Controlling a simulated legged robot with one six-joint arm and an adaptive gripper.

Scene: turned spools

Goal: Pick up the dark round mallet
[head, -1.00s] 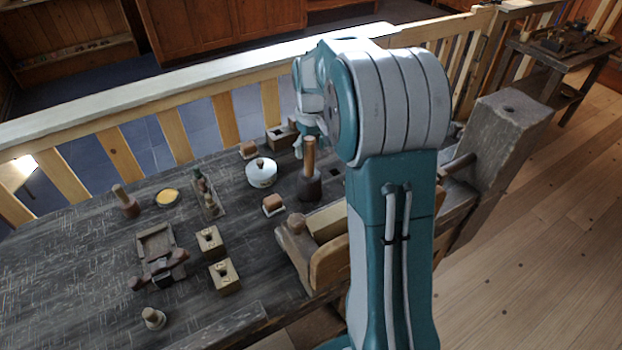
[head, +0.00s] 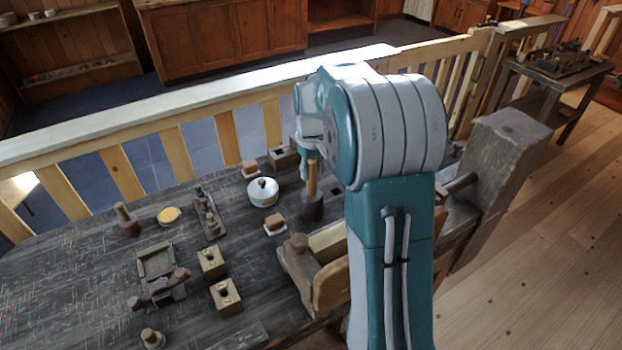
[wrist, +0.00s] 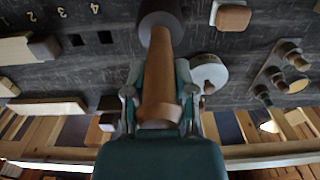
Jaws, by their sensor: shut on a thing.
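The dark round mallet has a dark, thick head (head: 312,207) and a pale wooden handle (head: 312,178). It stands upright on the bench, head down, and the head appears to touch the bench top. In the wrist view its handle (wrist: 160,80) runs between my fingers, with the dark head (wrist: 160,18) beyond them. My gripper (wrist: 160,98) is shut on the handle, one finger on each side. In the head view my gripper is partly hidden by the handle and my arm.
A wooden block on a white base (head: 274,223) is close by. A wooden vise (head: 315,275) lies in front.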

